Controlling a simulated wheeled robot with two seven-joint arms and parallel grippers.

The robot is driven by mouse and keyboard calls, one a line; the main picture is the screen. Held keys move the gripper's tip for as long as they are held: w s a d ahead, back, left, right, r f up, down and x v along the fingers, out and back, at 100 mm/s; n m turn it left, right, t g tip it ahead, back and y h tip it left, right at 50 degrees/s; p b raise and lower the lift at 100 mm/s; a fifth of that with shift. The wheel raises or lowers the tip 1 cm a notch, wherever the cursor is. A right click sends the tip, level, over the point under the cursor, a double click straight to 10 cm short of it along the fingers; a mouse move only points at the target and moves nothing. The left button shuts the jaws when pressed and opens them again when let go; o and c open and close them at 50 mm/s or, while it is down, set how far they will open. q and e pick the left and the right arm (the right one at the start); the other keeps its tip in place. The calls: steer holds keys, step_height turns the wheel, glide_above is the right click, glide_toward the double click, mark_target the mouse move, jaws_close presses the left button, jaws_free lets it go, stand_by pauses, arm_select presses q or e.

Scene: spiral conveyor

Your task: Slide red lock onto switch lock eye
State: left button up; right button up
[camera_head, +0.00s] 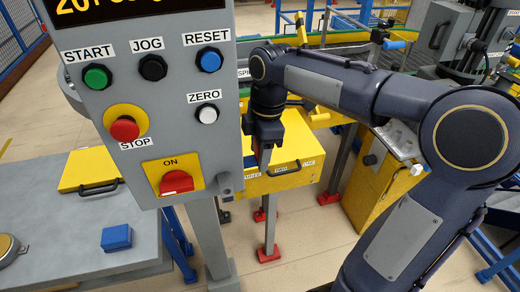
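The grey control panel (140,110) stands in front of me. Its red rotary switch (175,182) sits on a yellow plate marked ON, low on the panel. A small grey bracket (225,186) sticks out at the panel's lower right edge; I cannot tell for sure that it is the lock eye. My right gripper (264,157) points down just right of the panel, apart from the bracket in the picture. Its fingers are small and dark, and I cannot tell whether they hold anything. I cannot make out a red lock. My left gripper is not in view.
A yellow box (285,172) with a black handle lies behind my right gripper. A grey table (60,220) at left holds a yellow lid (88,168) and a blue block (116,238). Green, black, blue, white and red buttons cover the panel. Floor shows below the panel's right side.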

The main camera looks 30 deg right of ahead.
steer(key=shift+o, duration=1)
steer(key=r, duration=0.5)
steer(key=d+r, duration=0.1)
steer(key=r, duration=0.1)
steer(key=shift+s+r+p, duration=0.1)
steer(key=shift+r+p, duration=0.25)
steer(key=shift+r, duration=0.05)
